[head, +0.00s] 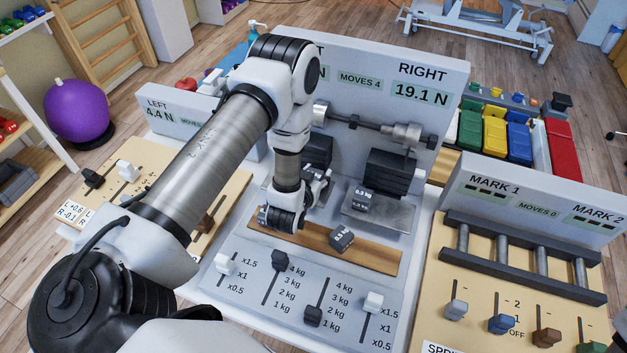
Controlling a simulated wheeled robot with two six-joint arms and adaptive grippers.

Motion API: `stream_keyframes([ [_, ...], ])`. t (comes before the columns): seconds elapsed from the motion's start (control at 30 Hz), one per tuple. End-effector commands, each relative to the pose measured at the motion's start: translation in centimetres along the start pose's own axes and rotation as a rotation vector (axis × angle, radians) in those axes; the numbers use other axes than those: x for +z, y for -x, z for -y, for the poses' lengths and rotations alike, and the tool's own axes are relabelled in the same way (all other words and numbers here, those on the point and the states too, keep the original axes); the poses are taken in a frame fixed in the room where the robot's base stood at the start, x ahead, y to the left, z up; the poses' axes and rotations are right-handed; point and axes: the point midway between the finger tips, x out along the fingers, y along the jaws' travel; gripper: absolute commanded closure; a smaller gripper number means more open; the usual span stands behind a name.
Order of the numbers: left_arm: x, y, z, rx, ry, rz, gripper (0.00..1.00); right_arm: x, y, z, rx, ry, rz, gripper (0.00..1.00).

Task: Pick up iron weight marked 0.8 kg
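A small dark block-shaped weight (341,239) with a white kg label lies on the wooden strip (375,258), just right of my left wrist. A second small labelled dark weight (363,199) sits on the right metal plate (398,217) of the balance. Both labels are too small to tell surely which reads 0.8 kg. My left arm reaches over the balance, its wrist low above the strip. My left gripper (318,178) is partly hidden by the wrist, near the left side of the balance; its fingers and any hold do not show clearly. My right gripper is out of view.
The balance panel (425,72) reads RIGHT 19.1 N. Dark weight stacks (389,172) stand below its beam (365,124). Sliders (313,315) line the front. A spring panel (545,200) stands at right, a second panel (165,108) at left.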

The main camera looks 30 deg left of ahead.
Motion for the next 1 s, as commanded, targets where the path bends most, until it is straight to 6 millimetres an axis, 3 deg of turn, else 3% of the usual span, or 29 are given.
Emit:
stream_keyframes([
  [0.03,0.0,0.0,0.0,0.0,0.0,0.0,0.94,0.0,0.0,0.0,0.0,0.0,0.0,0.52],
  [0.07,0.0,0.0,0.0,0.0,0.0,0.0,1.0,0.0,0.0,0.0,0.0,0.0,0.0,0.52],
  [0.47,-0.6,0.1,0.0,0.0,0.001,-0.004,1.0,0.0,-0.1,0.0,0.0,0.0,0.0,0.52],
  [1.0,-8.1,3.2,0.0,0.0,0.001,-0.006,1.0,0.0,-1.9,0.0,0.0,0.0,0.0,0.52],
])
